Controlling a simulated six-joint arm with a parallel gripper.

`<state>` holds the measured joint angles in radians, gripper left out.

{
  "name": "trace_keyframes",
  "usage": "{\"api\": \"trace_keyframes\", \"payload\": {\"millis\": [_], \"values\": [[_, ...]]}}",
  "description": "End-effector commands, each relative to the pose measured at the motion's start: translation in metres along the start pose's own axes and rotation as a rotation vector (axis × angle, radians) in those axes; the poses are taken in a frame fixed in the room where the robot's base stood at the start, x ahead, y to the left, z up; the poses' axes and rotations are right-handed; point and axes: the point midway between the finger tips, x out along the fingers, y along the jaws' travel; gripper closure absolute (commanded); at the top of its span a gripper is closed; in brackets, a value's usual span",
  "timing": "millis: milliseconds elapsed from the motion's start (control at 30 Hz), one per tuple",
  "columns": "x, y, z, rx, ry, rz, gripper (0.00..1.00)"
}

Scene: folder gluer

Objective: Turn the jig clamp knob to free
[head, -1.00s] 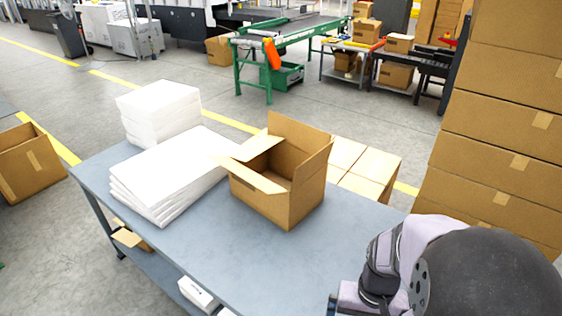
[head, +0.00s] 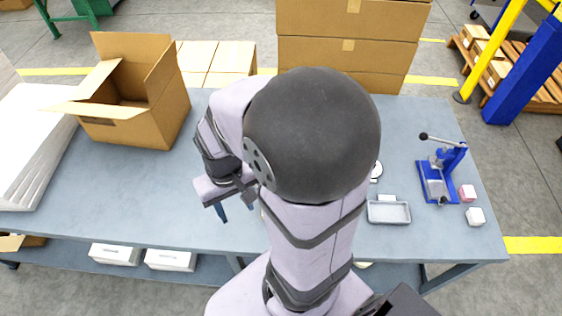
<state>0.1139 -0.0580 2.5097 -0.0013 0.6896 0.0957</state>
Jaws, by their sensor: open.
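A blue bench device (head: 438,178) with a lever ending in a black ball (head: 423,136) stands at the right end of the table. A small round white piece (head: 376,171) shows partly behind my arm, left of the device. I cannot tell which of these is the jig clamp knob, and my arm hides part of the table's middle. My gripper (head: 235,209) is open and empty over the left-middle of the table, pointing down, well left of both.
A grey tray (head: 388,212) lies between my arm and the blue device. An open carton (head: 140,95) and white stacks (head: 30,140) occupy the left. Stacked cartons (head: 350,45) stand behind the table.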

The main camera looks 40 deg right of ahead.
Motion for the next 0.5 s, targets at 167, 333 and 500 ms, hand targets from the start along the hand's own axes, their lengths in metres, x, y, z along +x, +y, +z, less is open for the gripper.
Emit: {"api": "trace_keyframes", "payload": {"millis": [167,333,500], "values": [[0.032,0.056,-0.029,0.398,-0.007,0.0,0.55],[0.066,0.122,-0.045,0.808,-0.006,0.0,0.55],[0.096,0.18,-0.043,1.136,-0.006,0.0,0.55]]}}
